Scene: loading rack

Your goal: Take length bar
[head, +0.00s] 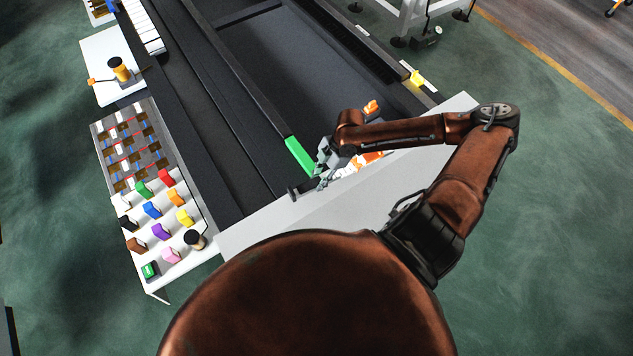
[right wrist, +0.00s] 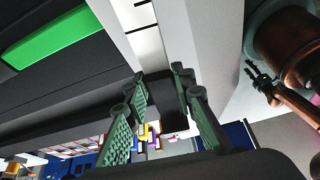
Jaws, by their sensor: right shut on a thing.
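My right gripper (head: 318,182) is at the near end of the dark rack, beside the green strip (head: 300,157), and its arm comes in from the right. A small dark bar (head: 294,191) shows at its fingertips, over the white near edge. In the right wrist view, the fingers (right wrist: 155,112) are on either side of a dark piece (right wrist: 156,84) and shut on it. I take this as the length bar, though its full shape is hidden.
A white tray (head: 206,240) with several coloured blocks stands left of the rack. A white board (head: 105,65) with a yellow and black object lies farther back. The white near panel (head: 270,222) borders the rack. A white strip with black marks (right wrist: 142,25) shows in the wrist view.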

